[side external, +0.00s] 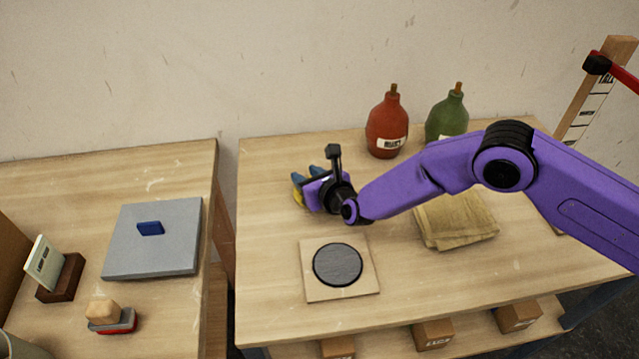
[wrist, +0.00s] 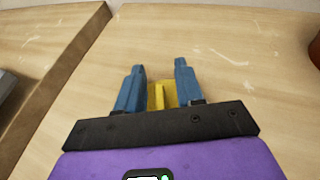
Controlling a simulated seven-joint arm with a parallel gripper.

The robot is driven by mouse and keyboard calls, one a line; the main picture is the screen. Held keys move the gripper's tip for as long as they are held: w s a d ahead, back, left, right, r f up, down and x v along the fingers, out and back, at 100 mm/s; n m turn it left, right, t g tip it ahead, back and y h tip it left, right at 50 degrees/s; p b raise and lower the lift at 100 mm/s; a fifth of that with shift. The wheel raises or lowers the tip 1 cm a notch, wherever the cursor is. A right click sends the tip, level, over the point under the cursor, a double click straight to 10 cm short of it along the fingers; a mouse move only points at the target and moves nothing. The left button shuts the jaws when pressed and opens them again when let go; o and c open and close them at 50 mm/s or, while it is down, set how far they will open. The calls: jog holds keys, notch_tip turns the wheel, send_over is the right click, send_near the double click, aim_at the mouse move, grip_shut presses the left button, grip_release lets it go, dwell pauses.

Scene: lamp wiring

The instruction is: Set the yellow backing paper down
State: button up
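My gripper (side external: 307,174) is over the back left part of the right-hand table. In the wrist view its blue fingers (wrist: 159,70) stand a little apart with the yellow backing paper (wrist: 157,97) between them. In the side view only a bit of the yellow paper (side external: 297,195) shows at the left of the fingers; the rest is hidden. I cannot tell whether it touches the table.
A dark round disc (side external: 338,265) on a square board (side external: 312,293) lies in front. A tan cloth stack (side external: 455,222) lies to the right. Red (side external: 386,128) and green (side external: 446,120) bottles stand behind. A gap separates the left table (side external: 60,185), which holds a grey plate (side external: 170,255).

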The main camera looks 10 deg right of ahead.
jog(key=v, duration=1.2)
jog(key=shift+w+d, duration=0.1)
jog(key=s+d+r+m+g+h, duration=0.15)
jog(key=d+r+m+h, duration=0.4)
jog(key=d, duration=0.55)
jog(key=s+d+r+m+g+h, duration=0.1)
jog(key=s+d+r+m+h, duration=0.15)
jog(key=d+r+m, duration=0.55)
jog(key=s+d+m+g+y, duration=0.1)
jog(key=s+d+m+g, duration=0.4)
jog(key=s, duration=0.8)
jog(key=s+d+m+g+y, duration=0.2)
jog(key=s+d+m+g, duration=0.3)
jog(key=s+d+m, duration=0.4)
jog(key=s+d, duration=0.5)
jog(key=shift+s+d, duration=0.15)
jog(key=shift+s, duration=0.2)
